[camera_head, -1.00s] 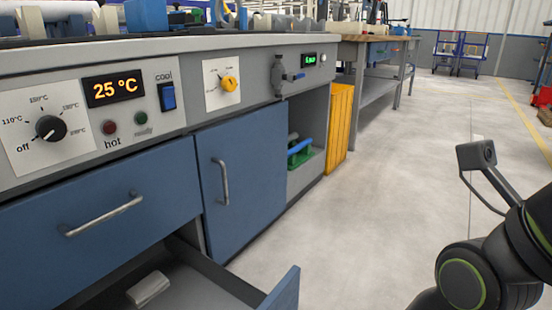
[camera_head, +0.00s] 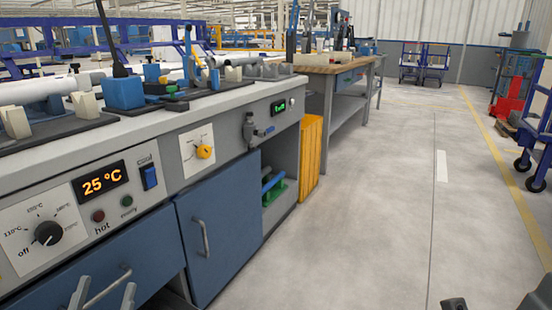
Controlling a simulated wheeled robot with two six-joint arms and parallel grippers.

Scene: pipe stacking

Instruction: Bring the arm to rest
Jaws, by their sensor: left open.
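My left gripper (camera_head: 105,290) shows at the bottom left edge. The rest of the left arm is below the picture. Of my right arm, only small dark parts show at the bottom right corner, and its gripper is not in view.
The grey workbench (camera_head: 215,112) runs along the left, with a blue cabinet door (camera_head: 225,230) and control knobs on its front. White pipes (camera_head: 35,90) and blue fixtures (camera_head: 122,90) stand on top. A yellow crate (camera_head: 311,158) is beside it. Open floor lies right.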

